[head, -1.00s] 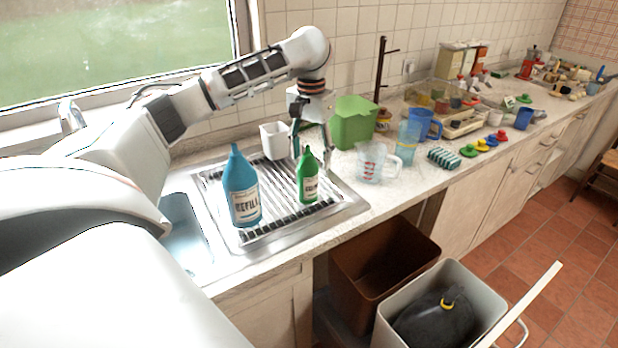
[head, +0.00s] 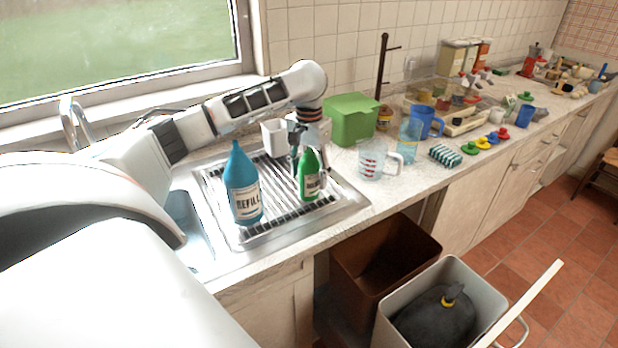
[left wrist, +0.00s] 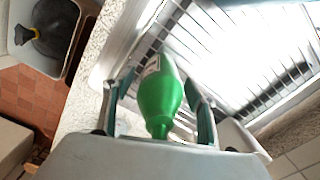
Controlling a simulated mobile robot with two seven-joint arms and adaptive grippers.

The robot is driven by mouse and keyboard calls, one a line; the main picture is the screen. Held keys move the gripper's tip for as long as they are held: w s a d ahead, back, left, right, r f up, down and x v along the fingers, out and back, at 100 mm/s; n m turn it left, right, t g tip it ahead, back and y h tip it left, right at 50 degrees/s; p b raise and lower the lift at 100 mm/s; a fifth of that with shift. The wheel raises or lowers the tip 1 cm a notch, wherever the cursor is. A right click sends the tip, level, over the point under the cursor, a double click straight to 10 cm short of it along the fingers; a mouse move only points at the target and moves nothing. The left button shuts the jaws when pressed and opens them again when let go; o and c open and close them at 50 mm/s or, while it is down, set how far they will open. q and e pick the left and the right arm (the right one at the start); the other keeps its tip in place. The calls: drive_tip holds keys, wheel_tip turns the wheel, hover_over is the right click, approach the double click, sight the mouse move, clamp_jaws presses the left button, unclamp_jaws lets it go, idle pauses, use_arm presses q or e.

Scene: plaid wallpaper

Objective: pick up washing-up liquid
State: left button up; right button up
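The green bottle (head: 309,185), apparently the washing-up liquid, stands upright on the metal draining rack. It has a pale label with lettering too small to read for certain. My left gripper (head: 309,172) points down over it, with one finger on each side of the bottle. In the left wrist view the green bottle (left wrist: 160,97) lies between the two spread fingers, with a gap on both sides. The gripper is open and holds nothing. My right gripper is not in view.
A blue bottle (head: 242,185) labelled REFILL stands just left on the rack (head: 285,217). A white cup (head: 275,138) and green box (head: 352,120) stand behind. A clear measuring jug (head: 371,162) is to the right. Open bins (head: 385,255) stand below the counter edge.

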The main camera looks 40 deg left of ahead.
use_arm(q)
drive_tip(key=c, duration=1)
wheel_tip(320, 180, up, 20)
